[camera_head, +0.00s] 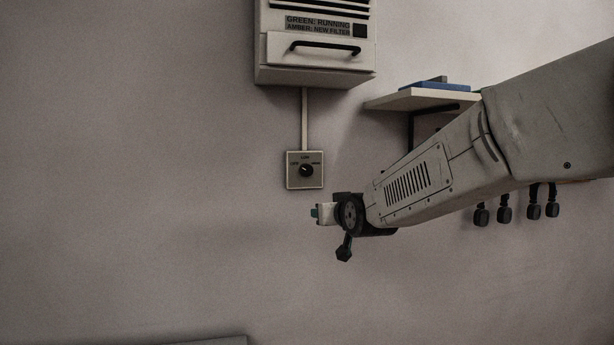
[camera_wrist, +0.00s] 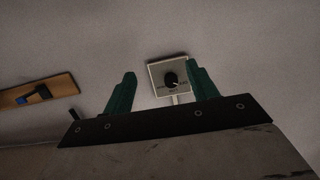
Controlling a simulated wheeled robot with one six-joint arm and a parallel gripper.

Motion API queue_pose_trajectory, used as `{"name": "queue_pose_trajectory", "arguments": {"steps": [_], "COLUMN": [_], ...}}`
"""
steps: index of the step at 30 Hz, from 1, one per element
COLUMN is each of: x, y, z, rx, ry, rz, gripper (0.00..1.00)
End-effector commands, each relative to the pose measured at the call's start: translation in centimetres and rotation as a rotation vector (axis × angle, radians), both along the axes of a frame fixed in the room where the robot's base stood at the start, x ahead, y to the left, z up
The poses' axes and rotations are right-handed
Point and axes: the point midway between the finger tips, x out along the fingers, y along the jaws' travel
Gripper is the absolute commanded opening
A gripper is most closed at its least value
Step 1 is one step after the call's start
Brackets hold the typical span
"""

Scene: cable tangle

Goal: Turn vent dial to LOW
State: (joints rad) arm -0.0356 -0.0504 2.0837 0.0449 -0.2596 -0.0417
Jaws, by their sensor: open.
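The vent dial is a small black knob (camera_head: 305,170) on a square pale plate (camera_head: 291,181) on the wall, below the vent unit. Its label marks are too small to read surely. In the wrist view the knob (camera_wrist: 171,80) shows upside down on its plate (camera_wrist: 156,72), beyond my fingers and nearer the right one. My gripper (camera_head: 316,212) is below and slightly right of the plate in the head view, apart from it. In the wrist view its two green fingers (camera_wrist: 160,88) are spread with nothing between them.
A vent unit (camera_head: 280,50) with a black handle hangs above the dial, joined to it by a thin conduit (camera_head: 304,118). A shelf (camera_head: 405,102) with a blue item (camera_head: 436,86) is at right. Several black hanging items (camera_head: 505,214) are below my arm. The wall left of the dial is clear.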

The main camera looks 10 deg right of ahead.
Motion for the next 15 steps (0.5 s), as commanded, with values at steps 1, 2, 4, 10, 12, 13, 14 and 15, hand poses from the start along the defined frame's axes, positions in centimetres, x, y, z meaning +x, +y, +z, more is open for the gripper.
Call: {"name": "queue_pose_trajectory", "arguments": {"steps": [1, 2, 4, 10, 12, 13, 14, 15], "x": [3.0, 4.4, 7.0, 10.4, 10.8, 11.0, 11.2, 11.6], "y": [0.3, 0.4, 0.6, 1.0, 1.0, 1.0, 1.0, 1.0], "z": [0.6, 1.2, 2.4, 4.1, 4.4, 4.5, 4.6, 4.8], "rx": [0.001, 0.002, 0.004, 0.007, 0.007, 0.007, 0.007, 0.008], "ry": [-0.097, -0.16, -0.292, -0.536, -0.574, -0.585, -0.592, -0.597], "rz": [-0.002, -0.003, -0.007, -0.02, -0.022, -0.023, -0.023, -0.023], "gripper": [0.58, 0.58, 0.58, 0.58, 0.58, 0.58, 0.58, 0.58]}}
